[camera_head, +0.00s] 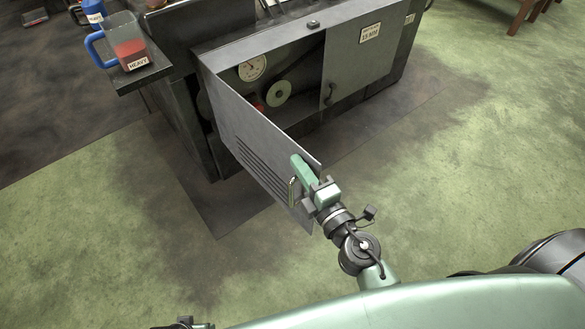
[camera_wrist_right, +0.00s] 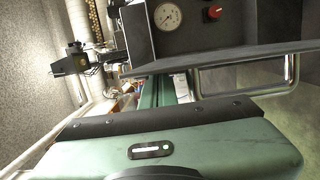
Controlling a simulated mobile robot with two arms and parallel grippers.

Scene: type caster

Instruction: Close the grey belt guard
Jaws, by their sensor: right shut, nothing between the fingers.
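The grey belt guard (camera_head: 245,125) is a hinged panel with slots on the cabinet's front. It stands swung open, its free end out toward me. Its upright bar handle (camera_head: 292,192) is near the free end; the handle (camera_wrist_right: 288,72) also shows at the right in the right wrist view, beside the guard's edge (camera_wrist_right: 225,60). My right gripper (camera_head: 300,167) is shut and empty, by the guard's free end close to the handle. Its green fingers (camera_wrist_right: 166,90) point at the guard in the wrist view; I cannot tell whether they touch it.
The dark cabinet (camera_head: 200,148) is open behind the guard, showing a dial (camera_head: 252,68) and a pale pulley (camera_head: 278,93). A closed grey door (camera_head: 352,75) is right of the opening. A side shelf (camera_head: 150,75) holds a jug (camera_head: 128,45) marked HEAVY. The floor around the guard is clear.

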